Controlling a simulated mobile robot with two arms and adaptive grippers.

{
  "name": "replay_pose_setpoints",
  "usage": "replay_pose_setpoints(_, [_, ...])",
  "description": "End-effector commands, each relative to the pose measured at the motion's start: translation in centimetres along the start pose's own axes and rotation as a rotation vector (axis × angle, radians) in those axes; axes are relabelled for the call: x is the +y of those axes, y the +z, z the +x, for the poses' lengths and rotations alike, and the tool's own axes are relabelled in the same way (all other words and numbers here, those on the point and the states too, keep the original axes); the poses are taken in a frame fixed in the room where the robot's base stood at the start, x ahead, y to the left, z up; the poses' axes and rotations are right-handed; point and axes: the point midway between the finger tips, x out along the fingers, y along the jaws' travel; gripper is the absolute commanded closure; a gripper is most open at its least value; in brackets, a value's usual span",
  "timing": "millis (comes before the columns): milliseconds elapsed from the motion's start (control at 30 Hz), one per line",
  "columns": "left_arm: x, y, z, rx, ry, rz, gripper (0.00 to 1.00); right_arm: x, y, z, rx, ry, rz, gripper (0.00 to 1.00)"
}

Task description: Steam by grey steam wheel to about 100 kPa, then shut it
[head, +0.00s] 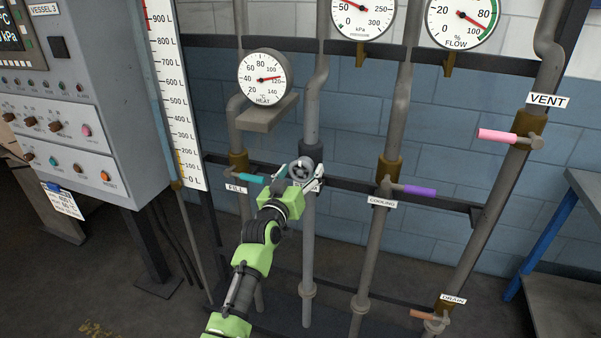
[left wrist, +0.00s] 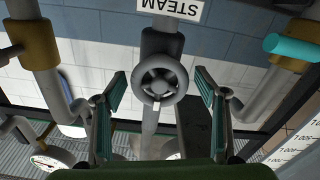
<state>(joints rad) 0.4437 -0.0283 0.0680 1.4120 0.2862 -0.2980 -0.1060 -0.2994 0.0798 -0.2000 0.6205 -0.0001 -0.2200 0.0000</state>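The grey steam wheel (head: 303,170) sits on the steam pipe, its label mostly hidden by my gripper in the head view. My left gripper (head: 305,183) is at the wheel. In the left wrist view the wheel (left wrist: 160,79) lies between the two spread fingers (left wrist: 160,88), with a gap on each side; a small white mark shows at its lower rim. The STEAM label (left wrist: 170,8) appears upside down there. The pressure gauge (head: 363,18) is cut off at the top; its red needle points up-left, near or a little past 50 kPa. My right gripper is not in view.
The teal fill handle (head: 252,178) is close left of my gripper; the purple cooling handle (head: 420,191) is to the right. The pink vent handle (head: 497,136) and orange drain handle (head: 422,314) are farther right. The heat gauge (head: 266,77) reads between 100 and 120.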

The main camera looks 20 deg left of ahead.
Motion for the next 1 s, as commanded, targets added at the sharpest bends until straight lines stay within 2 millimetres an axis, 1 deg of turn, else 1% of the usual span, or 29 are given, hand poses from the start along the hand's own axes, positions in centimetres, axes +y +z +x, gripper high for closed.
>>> replay_pose_setpoints(33, [0.0,0.0,0.0,0.000,0.000,0.000,0.49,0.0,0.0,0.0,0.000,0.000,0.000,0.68])
replay_pose_setpoints(67, [0.0,0.0,0.0,0.000,0.000,0.000,0.57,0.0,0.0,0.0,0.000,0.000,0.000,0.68])
replay_pose_setpoints(100, [0.0,0.0,0.0,-0.001,0.000,0.000,0.67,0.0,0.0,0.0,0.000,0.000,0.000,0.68])
replay_pose_setpoints(133, [0.0,0.0,0.0,-0.001,0.000,0.000,0.72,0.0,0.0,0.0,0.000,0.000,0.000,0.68])
replay_pose_setpoints(367, [0.0,0.0,0.0,-0.001,0.000,-0.006,0.72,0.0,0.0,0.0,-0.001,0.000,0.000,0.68])
replay_pose_setpoints(567, [0.0,0.0,0.0,-0.001,0.000,-0.061,0.72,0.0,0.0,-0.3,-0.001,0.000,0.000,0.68])
replay_pose_setpoints(767, [0.1,0.0,0.0,-0.003,0.000,-0.188,0.72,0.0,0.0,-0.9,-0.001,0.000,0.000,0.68])
replay_pose_setpoints(1000, [0.1,-0.1,0.0,-0.002,0.000,-0.405,0.72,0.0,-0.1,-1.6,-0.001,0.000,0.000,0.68])
